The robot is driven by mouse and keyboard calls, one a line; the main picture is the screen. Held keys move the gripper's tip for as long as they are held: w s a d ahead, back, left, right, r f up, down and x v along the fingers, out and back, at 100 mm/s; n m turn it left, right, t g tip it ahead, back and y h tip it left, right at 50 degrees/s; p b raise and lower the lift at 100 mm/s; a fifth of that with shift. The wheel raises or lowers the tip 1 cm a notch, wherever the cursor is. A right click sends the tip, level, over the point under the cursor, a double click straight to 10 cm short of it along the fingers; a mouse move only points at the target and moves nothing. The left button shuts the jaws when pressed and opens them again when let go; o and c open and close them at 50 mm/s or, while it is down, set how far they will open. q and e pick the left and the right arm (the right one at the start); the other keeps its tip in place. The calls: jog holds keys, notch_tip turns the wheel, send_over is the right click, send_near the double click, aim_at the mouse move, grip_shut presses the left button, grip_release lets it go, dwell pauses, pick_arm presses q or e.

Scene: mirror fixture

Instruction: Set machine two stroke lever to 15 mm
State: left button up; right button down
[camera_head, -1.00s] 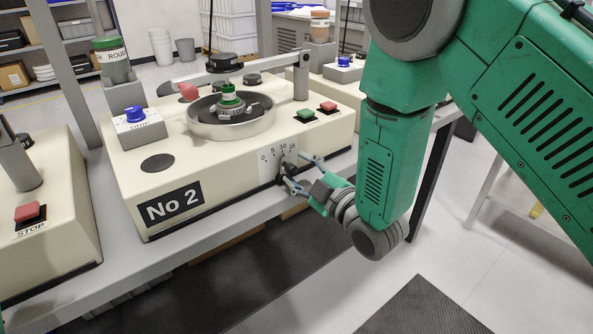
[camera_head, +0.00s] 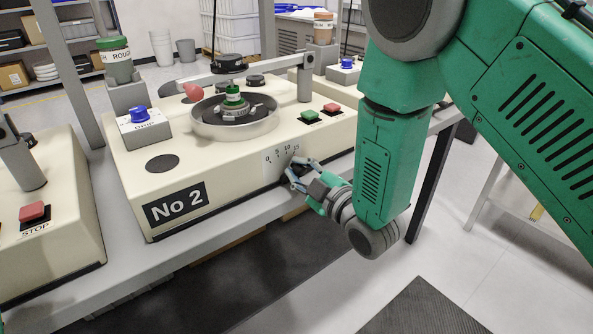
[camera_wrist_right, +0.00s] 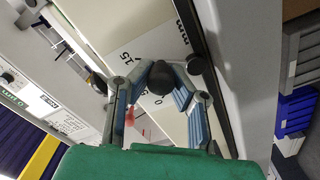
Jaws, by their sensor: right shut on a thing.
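Machine two (camera_head: 225,165) is a cream box labelled No 2 on a grey bench. Its front face carries a white stroke scale (camera_head: 279,159) marked 0, 5, 10 and 15; part of the scale and "mm" also show in the right wrist view (camera_wrist_right: 142,50). My left gripper is out of view.
A green button (camera_head: 310,115) and a red button (camera_head: 332,107) sit above the scale. A blue knob (camera_head: 138,112) and a round bowl (camera_head: 234,124) are on the machine's top. Another machine (camera_head: 45,220) stands at left.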

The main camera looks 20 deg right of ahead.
jog(key=shift+s+a+f, duration=0.3)
jog(key=shift+s+a, duration=0.1)
jog(key=shift+a, duration=0.05)
jog(key=shift+w+d+m+p, duration=0.1)
jog(key=shift+d+m+p, duration=0.15)
jog(key=shift+m, duration=0.35)
jog(key=shift+d+m+p, duration=0.15)
jog(key=shift+m+p, duration=0.05)
jog(key=shift+m, duration=0.4)
jog(key=shift+d+f+m, duration=0.2)
jog(key=shift+f+m, duration=0.05)
jog(key=shift+m, duration=0.65)
jog(key=c, duration=1.4)
grip_release()
jog(key=shift+w, duration=0.15)
jog(key=shift+w+d+r, duration=0.1)
jog(key=shift+r, duration=0.1)
